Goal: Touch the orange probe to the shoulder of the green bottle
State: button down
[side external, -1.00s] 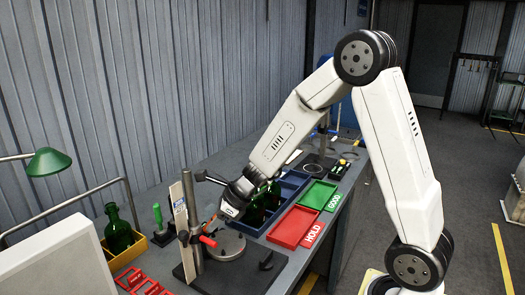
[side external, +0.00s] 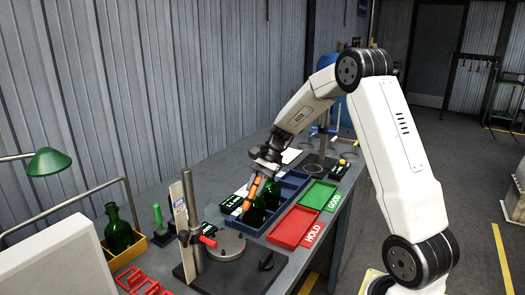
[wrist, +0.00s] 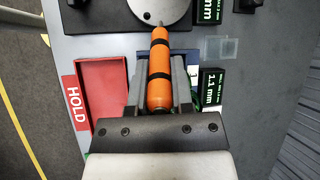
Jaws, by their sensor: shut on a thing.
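My gripper (side external: 264,166) is shut on the orange probe (side external: 254,188), which has black bands. The probe slants down to the lower left in the side view. In the wrist view the probe (wrist: 160,68) lies between the fingers of my gripper (wrist: 160,85), its thin tip pointing at the round metal plate. Green bottles (side external: 254,216) stand in the blue crate (side external: 289,205), below and behind the probe in the picture. Another green bottle (side external: 118,232) stands upright in a yellow tray (side external: 132,252) at the left. I see no contact between probe and bottle.
A stand with a tall post (side external: 193,225) and the round metal plate (side external: 228,246) is left of the crate. A red HOLD tray (side external: 293,227) and a green GOOD tray (side external: 319,195) lie at the right. Black labelled boxes (side external: 231,203) sit beside the crate.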

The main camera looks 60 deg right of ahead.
jog(key=s+d+r+m+t+h, duration=0.1)
jog(key=s+d+r+t, duration=0.1)
jog(key=d, duration=0.7)
jog(key=s+d+r+m+t+h, duration=0.1)
jog(key=s+d+r+t+h, duration=0.1)
jog(key=d+r, duration=0.5)
jog(key=shift+s+d+m+t+h, duration=0.3)
jog(key=shift+s+d+t, duration=0.3)
jog(key=shift+s+d, duration=0.55)
jog(key=shift+s+a+f, duration=0.1)
jog(key=shift+a, duration=0.05)
notch_tip(320, 180, down, 7)
jog(key=shift+x, duration=1)
dwell(3.5)
jog(key=shift+s, duration=0.1)
